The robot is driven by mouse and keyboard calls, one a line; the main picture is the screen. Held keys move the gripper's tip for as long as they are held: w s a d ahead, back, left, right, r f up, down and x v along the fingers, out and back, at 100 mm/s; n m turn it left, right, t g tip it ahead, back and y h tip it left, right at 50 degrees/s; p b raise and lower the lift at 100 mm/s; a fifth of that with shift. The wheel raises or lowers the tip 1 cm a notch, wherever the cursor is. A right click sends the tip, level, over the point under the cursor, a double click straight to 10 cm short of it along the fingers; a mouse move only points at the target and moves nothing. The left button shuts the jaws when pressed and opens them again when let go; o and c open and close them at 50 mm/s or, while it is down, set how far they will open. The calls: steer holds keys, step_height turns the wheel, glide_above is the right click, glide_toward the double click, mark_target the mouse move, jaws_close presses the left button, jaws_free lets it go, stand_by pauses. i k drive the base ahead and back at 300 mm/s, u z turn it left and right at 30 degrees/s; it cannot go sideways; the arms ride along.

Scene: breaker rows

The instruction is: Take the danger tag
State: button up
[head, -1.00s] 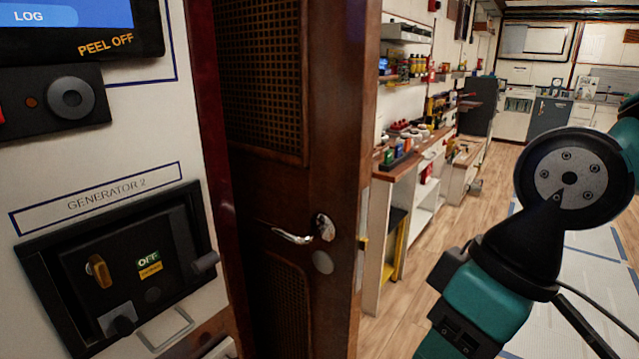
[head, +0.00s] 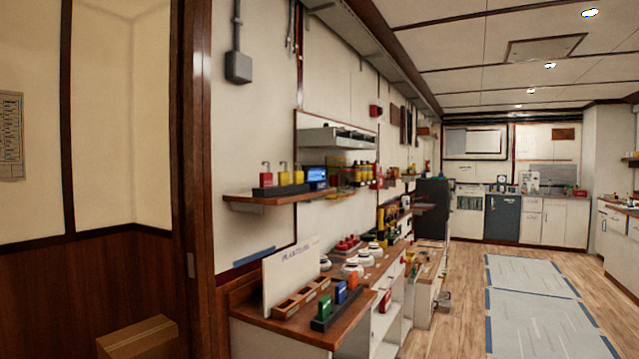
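I cannot pick out a danger tag for certain in the head view. A wall shelf (head: 268,196) at centre left holds red and yellow padlocks (head: 284,175) on a black base, with a small blue-lit screen (head: 317,177) beside them. Below it, a wooden workbench (head: 262,327) carries a slotted wooden rack (head: 300,298) and a black holder with green, blue and orange items (head: 337,303). A white board with blurred lettering (head: 291,268) stands behind the rack. Small red items farther along are too small to read. My gripper is not in view.
A wooden door frame (head: 196,150) stands at left, with a cardboard box (head: 138,338) on its left side. The wood floor (head: 462,300) right of the bench is open, with blue-edged mats (head: 540,315). Cabinets (head: 545,220) line the far wall.

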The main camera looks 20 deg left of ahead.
mark_target(266, 178)
steer(key=u, duration=0.05)
steer(key=i, duration=1.95)
steer(key=u, duration=0.4)
